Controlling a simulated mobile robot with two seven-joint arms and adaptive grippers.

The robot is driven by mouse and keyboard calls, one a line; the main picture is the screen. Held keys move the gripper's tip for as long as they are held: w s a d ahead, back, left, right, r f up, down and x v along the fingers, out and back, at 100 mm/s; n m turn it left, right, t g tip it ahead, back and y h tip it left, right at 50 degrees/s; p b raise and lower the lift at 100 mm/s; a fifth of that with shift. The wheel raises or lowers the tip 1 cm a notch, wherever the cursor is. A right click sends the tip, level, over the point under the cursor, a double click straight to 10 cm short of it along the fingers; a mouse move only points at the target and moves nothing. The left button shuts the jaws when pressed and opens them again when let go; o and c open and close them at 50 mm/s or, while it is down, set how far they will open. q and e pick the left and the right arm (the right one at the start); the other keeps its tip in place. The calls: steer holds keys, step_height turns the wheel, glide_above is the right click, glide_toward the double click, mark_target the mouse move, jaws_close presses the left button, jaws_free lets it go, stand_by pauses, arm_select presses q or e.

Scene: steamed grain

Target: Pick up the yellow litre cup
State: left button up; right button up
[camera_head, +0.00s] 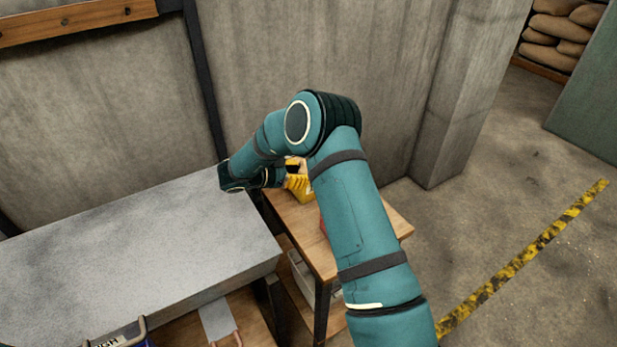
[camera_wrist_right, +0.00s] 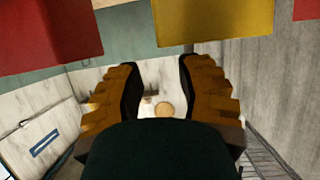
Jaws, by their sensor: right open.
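The yellow litre cup (camera_wrist_right: 215,20) shows as a plain yellow block at the top middle of the right wrist view, cut off by the frame edge. My right gripper (camera_wrist_right: 157,62) is open, its two orange-brown fingers with dark pads apart and nothing between them. The cup lies beyond the fingertips, apart from them in the picture. In the head view, the right gripper (camera_head: 299,184) shows as a small yellow and dark patch over the small wooden table (camera_head: 396,222), partly behind my arm. I cannot pick out the cup for certain there. My left gripper is not in view.
Red objects flank the cup, one at left (camera_wrist_right: 50,35) and one at right (camera_wrist_right: 306,8). A red patch (camera_head: 322,227) shows beside my arm on the small table. A grey bench (camera_head: 130,245) stands left. A pale bin (camera_head: 303,277) sits under the small table. Concrete walls stand behind.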

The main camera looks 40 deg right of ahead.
steer(key=shift+x, duration=3.95)
steer(key=shift+w+a, duration=0.1)
steer(key=shift+w, duration=0.05)
steer(key=shift+c, duration=0.3)
jaws_close()
